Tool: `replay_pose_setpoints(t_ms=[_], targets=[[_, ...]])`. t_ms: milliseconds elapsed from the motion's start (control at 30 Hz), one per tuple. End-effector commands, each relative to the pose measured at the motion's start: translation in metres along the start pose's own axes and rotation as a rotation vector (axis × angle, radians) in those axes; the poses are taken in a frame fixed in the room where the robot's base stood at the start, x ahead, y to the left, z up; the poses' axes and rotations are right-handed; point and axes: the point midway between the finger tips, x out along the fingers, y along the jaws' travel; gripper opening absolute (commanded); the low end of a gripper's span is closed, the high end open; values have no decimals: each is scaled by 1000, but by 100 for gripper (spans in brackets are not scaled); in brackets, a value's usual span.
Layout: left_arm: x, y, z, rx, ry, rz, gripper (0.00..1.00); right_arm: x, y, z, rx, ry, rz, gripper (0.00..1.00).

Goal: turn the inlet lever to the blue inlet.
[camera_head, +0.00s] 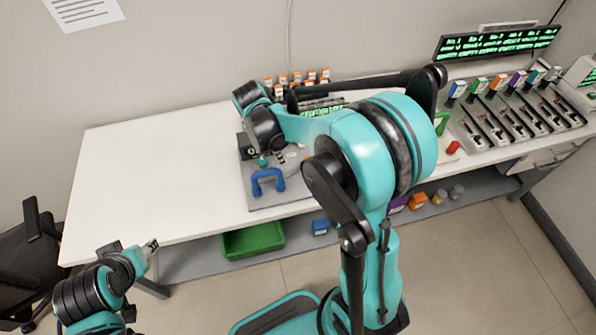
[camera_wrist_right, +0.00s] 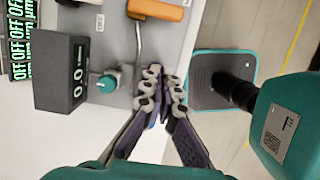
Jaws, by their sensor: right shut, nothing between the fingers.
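A blue U-shaped part (camera_head: 268,182), apparently the blue inlet, stands at the front of the grey base plate (camera_head: 270,203) in the head view. In the right wrist view, an orange bar (camera_wrist_right: 157,9) lies beyond my fingers. A thin metal rod (camera_wrist_right: 138,42) runs near it; I cannot tell if this is the inlet lever. My right gripper (camera_wrist_right: 163,72) is shut and empty above the device, with a bit of blue showing between its fingers. My forearm hides part of the device in the head view. My left gripper (camera_head: 150,246) is low beside the table's left front edge; its jaws are unclear.
A black display box (camera_wrist_right: 62,73) and a teal knob (camera_wrist_right: 105,83) sit beside my right fingers. The white table (camera_head: 150,170) is clear on the left. A green bin (camera_head: 253,240) is on the lower shelf. A rack of slots (camera_head: 515,110) stands far right.

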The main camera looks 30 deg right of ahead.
Motion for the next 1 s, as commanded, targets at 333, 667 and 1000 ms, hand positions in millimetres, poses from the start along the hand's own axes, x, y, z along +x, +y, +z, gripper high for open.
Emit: replay_pose_setpoints(t_ms=[333, 667, 1000], targets=[[3, 0, 2, 0, 0, 0, 41, 9, 0, 0, 3, 1, 1, 0], [22, 0, 15, 0, 0, 0, 41, 74, 0, -1, 4, 1, 1, 0], [32, 0, 23, 0, 0, 0, 41, 108, 0, 28, 6, 1, 1, 0]])
